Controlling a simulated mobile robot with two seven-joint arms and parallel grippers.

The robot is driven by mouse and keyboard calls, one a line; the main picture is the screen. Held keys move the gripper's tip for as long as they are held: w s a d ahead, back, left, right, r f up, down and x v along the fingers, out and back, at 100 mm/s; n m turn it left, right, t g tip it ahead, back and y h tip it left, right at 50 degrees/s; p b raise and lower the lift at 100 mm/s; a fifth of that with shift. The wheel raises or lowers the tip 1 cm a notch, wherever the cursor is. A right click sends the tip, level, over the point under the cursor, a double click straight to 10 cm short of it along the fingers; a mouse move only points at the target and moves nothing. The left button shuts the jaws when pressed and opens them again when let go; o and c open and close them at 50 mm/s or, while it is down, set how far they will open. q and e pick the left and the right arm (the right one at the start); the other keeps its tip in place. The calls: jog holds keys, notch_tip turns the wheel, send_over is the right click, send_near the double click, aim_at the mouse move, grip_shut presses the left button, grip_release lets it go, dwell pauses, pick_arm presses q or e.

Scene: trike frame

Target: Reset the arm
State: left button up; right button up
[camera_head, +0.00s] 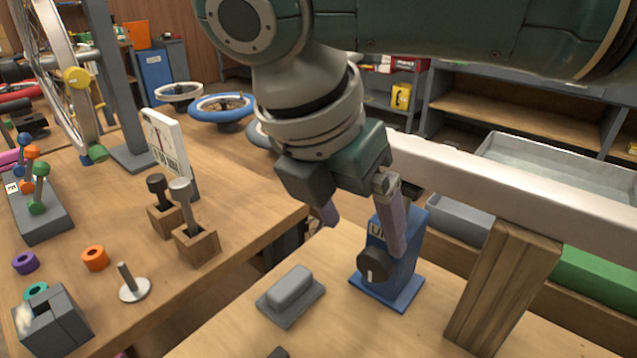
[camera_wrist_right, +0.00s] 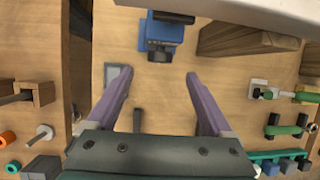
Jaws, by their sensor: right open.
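My right arm comes in from the top right of the head view. Its right gripper (camera_head: 362,234) is open, with two purple fingers spread apart and nothing between them. In the wrist view the open right gripper (camera_wrist_right: 159,76) hangs above the light wooden bench, with bare wood between the fingertips. A blue box with a black knob (camera_head: 376,263) stands near the fingers in the head view, and one finger overlaps it. I cannot tell from that view whether they touch. In the wrist view the blue box (camera_wrist_right: 165,27) lies beyond the fingertips, apart from them. My left gripper is not in view.
A grey block (camera_head: 290,288) sits on the near bench. A wooden post (camera_head: 500,285) carries a pale beam (camera_head: 500,180) at the right. A gap separates the benches.

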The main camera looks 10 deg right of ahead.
jog(key=shift+v, duration=1.15)
jog(key=s+a+m+y+p, duration=0.7)
jog(key=s+a, duration=0.2)
jog(key=s, duration=0.2)
jog(key=s+d+r+m+t+h+p, duration=0.1)
jog(key=s+d+r+m+p, duration=0.3)
jog(key=d+m, duration=0.5)
jog(key=s+d+r+m+t+h+p, duration=0.1)
jog(key=s+d+m+h+p, duration=0.1)
jog(key=s+d+m, duration=0.55)
notch_tip(320, 180, up, 38)
jog(key=w+d+p, duration=0.1)
jog(key=w+p, duration=0.1)
jog(key=p, duration=3.5)
jog(key=shift+f+p, duration=0.2)
jog(key=shift+p, duration=0.1)
